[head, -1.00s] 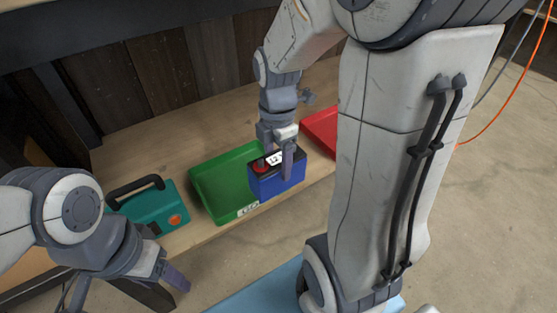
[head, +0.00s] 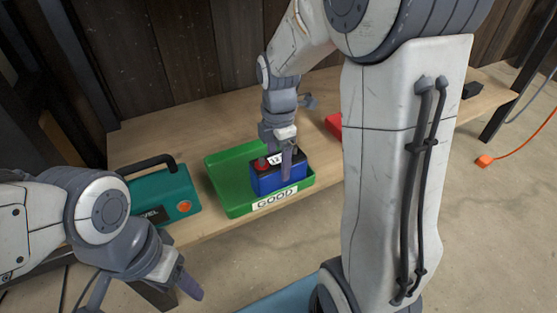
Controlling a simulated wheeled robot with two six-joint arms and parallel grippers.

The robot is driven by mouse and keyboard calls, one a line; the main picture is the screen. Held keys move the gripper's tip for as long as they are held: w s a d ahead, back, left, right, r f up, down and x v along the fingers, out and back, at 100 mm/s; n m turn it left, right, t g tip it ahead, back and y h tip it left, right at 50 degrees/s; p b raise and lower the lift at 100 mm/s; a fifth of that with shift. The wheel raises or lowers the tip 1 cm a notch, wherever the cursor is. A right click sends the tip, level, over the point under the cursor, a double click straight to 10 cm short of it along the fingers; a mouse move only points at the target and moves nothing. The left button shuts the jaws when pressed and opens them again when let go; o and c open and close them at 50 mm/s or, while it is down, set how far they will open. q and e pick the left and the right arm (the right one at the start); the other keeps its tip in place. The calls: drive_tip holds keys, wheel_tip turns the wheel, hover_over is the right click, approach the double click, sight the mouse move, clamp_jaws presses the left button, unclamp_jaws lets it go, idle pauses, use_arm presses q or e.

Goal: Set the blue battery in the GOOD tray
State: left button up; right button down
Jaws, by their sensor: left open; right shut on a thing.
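The blue battery (head: 275,181) has a black top, a red terminal cap and a white label. It is upright at the right part of the green GOOD tray (head: 228,188), within the tray's outline. I cannot tell whether its base touches the tray floor. My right gripper (head: 286,166) reaches down from above and is shut on the battery's top; one finger shows in front of it. My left gripper (head: 180,283) is open and empty, low at the left in front of the bench edge.
A teal case (head: 175,195) with a black handle stands left of the tray on the wooden bench (head: 220,125). A red tray (head: 334,124) is partly hidden behind my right arm. An orange cable (head: 520,144) lies on the floor at the right.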

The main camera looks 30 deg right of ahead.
drive_tip(key=shift+r, duration=0.1)
unclamp_jaws()
drive_tip(key=shift+f, duration=0.25)
